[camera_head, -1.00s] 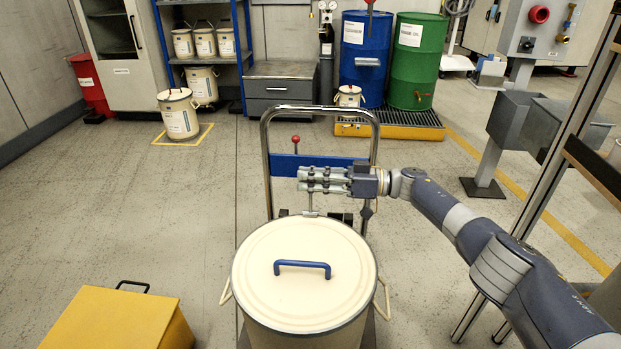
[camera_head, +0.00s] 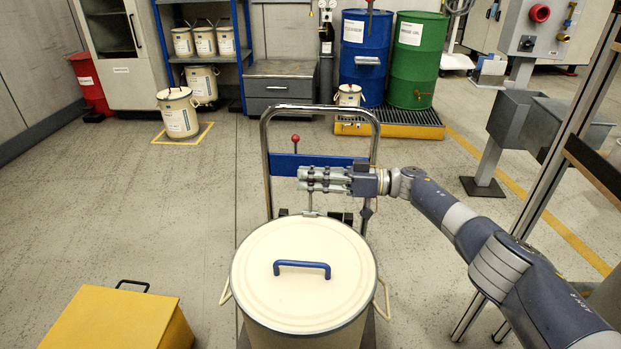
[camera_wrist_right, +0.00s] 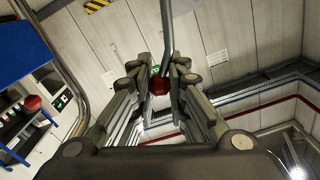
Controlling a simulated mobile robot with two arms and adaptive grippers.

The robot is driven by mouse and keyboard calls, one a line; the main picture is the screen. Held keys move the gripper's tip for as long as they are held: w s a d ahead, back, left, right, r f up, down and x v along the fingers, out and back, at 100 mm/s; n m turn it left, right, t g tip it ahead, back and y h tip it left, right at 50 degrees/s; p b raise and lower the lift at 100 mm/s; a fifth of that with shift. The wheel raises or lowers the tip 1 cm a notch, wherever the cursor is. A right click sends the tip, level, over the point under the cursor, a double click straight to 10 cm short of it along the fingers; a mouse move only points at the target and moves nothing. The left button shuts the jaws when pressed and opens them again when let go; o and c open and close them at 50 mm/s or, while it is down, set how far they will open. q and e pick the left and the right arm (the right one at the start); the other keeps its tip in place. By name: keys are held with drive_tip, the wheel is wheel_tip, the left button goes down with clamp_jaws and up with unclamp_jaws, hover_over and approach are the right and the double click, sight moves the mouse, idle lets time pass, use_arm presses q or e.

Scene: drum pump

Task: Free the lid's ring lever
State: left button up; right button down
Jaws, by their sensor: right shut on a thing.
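The cream drum (camera_head: 296,335) stands at the lower middle in the head view, its lid (camera_head: 330,245) on top with a blue handle (camera_head: 302,265). A narrow metal lever (camera_head: 310,201) rises at the lid's far rim. My right gripper (camera_head: 303,179) reaches in from the right, above that rim, and is shut on the lever; its fingers hide the upper part. In the right wrist view a grey rod (camera_wrist_right: 167,35) and a dark red piece (camera_wrist_right: 158,85) show between the fingers (camera_wrist_right: 162,75); I cannot tell how they join. My left gripper is not in view.
A yellow box (camera_head: 115,320) is at lower left. Blue (camera_head: 365,80) and green (camera_head: 417,65) barrels stand at the back. The left floor is mostly clear.

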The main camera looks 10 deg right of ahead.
drive_tip(key=shift+s+f, duration=0.15)
drive_tip(key=shift+f, duration=0.4)
idle(0.4)
drive_tip(key=c, duration=1.4)
unclamp_jaws()
drive_tip(key=shift+c, duration=0.2)
drive_tip(key=shift+w+r, duration=0.15)
drive_tip(key=shift+w, duration=0.05)
drive_tip(key=shift+r, duration=0.1)
drive_tip(key=s+d, duration=0.2)
drive_tip(key=d, duration=1)
drive_tip(key=shift+s, duration=0.1)
